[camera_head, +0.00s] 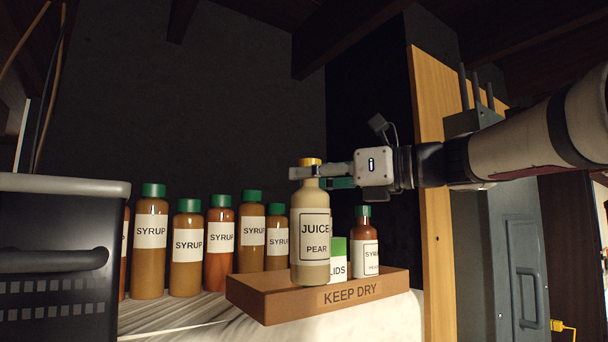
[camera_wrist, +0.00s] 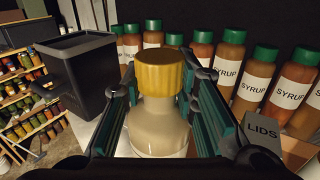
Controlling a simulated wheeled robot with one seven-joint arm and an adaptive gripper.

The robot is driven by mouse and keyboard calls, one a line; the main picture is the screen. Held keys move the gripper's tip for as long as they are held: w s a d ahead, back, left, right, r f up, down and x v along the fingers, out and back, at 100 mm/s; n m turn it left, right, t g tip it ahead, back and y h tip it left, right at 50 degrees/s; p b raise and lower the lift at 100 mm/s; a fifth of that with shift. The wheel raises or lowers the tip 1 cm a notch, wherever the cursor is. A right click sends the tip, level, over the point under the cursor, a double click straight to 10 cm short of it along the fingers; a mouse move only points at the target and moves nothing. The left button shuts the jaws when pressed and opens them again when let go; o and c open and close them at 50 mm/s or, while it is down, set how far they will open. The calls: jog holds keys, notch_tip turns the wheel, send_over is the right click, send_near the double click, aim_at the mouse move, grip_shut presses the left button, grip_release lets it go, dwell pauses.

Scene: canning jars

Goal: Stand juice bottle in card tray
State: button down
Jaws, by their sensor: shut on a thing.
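The juice bottle (camera_head: 310,262) has a yellow cap, cream contents and a label reading JUICE PEAR. My gripper (camera_head: 311,172) is shut on its neck from the right, and the bottle hangs upright. The brown card tray (camera_head: 262,306), marked KEEP DRY, is behind and below the bottle in the head view. The bottle's base overlaps the tray's left part there; I cannot tell whether it touches the tray. In the wrist view the juice bottle (camera_wrist: 158,120) stands between the fingers, its base hidden.
Several syrup bottles (camera_head: 187,255) with green caps stand in a row behind and left of the tray. A box of lids (camera_head: 339,262) and a syrup bottle (camera_head: 365,252) stand in the tray's right part. A dark bin (camera_head: 62,262) is at the left.

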jog(key=shift+w+a+b, duration=0.7)
jog(key=shift+w+a, duration=2.05)
jog(key=shift+w, duration=1.7)
jog(key=shift+w+f, duration=0.1)
jog(key=shift+f, duration=3.1)
jog(key=c, duration=1.2)
grip_release()
jog(key=v, duration=1.2)
jog(key=shift+a+f, duration=0.1)
